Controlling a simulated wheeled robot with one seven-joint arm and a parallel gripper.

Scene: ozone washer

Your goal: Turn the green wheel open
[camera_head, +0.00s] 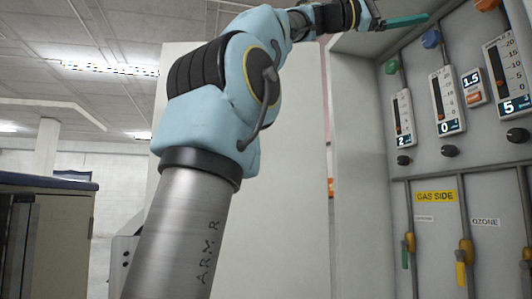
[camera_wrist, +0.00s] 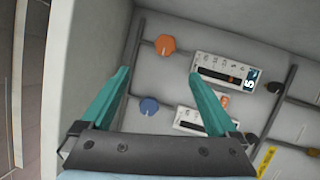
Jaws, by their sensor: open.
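The green wheel (camera_head: 391,66) sits at the top of the leftmost gauge on the panel in the head view. It does not show in the wrist view, where the gripper body covers the lower part. My gripper (camera_head: 410,20) is up near the top of the cabinet, above the green wheel and apart from it. In the wrist view my gripper (camera_wrist: 158,74) has its two teal fingers spread wide. No object is held between them. The blue wheel (camera_wrist: 149,105) and the orange wheel (camera_wrist: 165,44) show between and beyond the fingers.
The grey panel carries several gauges, including the middle gauge (camera_head: 447,100), with black knobs (camera_head: 449,151) below. Yellow-handled valves (camera_head: 461,270) are lower down. The cabinet's side wall (camera_wrist: 85,65) stands left of the fingers. A dark-topped cabinet (camera_head: 50,235) is at far left.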

